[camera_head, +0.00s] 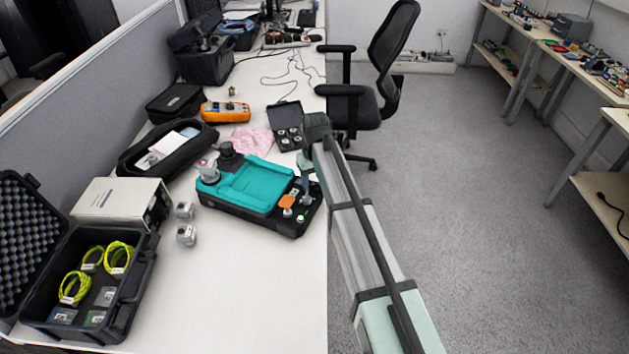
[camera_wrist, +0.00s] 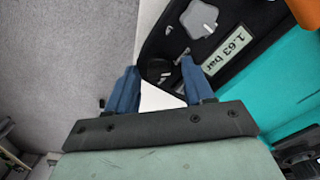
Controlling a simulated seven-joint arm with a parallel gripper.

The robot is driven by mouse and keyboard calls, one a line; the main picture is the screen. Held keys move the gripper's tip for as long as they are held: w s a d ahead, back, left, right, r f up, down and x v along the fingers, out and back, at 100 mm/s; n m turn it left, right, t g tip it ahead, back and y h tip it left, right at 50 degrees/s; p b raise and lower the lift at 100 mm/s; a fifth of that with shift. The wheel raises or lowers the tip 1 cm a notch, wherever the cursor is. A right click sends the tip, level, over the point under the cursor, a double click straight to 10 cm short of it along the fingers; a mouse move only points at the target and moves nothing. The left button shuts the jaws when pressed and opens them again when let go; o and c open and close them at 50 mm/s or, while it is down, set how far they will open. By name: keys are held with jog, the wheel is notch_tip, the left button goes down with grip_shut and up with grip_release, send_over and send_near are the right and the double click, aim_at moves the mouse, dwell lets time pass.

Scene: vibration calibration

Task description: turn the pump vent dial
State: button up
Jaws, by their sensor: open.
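The pump (camera_head: 250,183) is a teal and black unit on the desk. Its teal body (camera_wrist: 270,85) and black end fill the upper right of the wrist view. That end carries an upside-down "1.63 bar" display (camera_wrist: 228,48), a grey lobed knob (camera_wrist: 199,18) and an orange part (camera_wrist: 307,12). My gripper (camera_wrist: 160,64) is open, its two blue fingers apart at the pump's black edge.
An open black case (camera_head: 285,117) lies behind the pump, and small grey blocks (camera_head: 186,235) stand left of it. A large open case with yellow coils (camera_head: 140,285) is at front left. An office chair (camera_head: 362,105) stands beyond my arm. The front desk surface is clear.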

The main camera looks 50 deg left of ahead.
grip_shut()
dwell(0.4)
jog(key=shift+m, duration=0.3)
jog(key=m, duration=0.3)
jog(key=shift+m, duration=0.4)
jog(key=m, duration=0.4)
jog(key=shift+w+d, duration=0.1)
jog(key=m, duration=0.5)
jog(key=shift+d, duration=0.1)
jog(key=shift+m, duration=2.2)
